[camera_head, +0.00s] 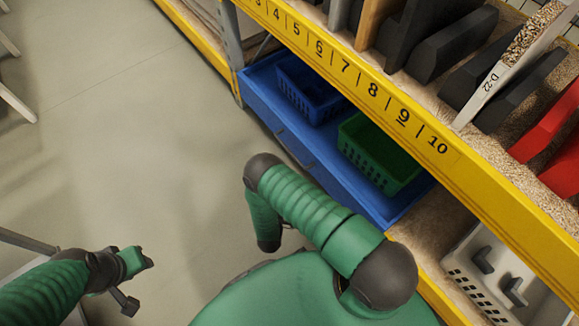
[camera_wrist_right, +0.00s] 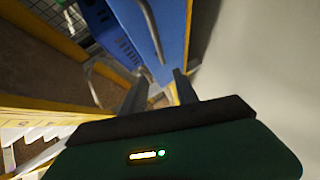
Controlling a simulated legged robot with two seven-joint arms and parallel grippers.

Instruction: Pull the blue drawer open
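The blue drawer (camera_head: 262,88) sits in the lower shelf level and holds a blue basket and a green basket. A bar handle (camera_head: 294,147) runs along its front; my right arm covers part of the drawer. In the right wrist view the drawer front (camera_wrist_right: 172,30) and the handle (camera_wrist_right: 151,32) lie ahead. My right gripper (camera_wrist_right: 160,74) is open, its two fingers apart, with the handle's near end showing between or just beyond the tips; contact cannot be told. It is hidden in the head view. My left gripper (camera_head: 134,276) hangs over the floor, away from the drawer; its finger opening is unclear.
The yellow numbered beam (camera_head: 365,95) runs above the drawer. The blue basket (camera_head: 308,92) and green basket (camera_head: 378,152) stand inside it. A grey post (camera_head: 232,45) is at its left end. A white crate (camera_head: 490,275) is on the right. The floor (camera_head: 130,130) in front is clear.

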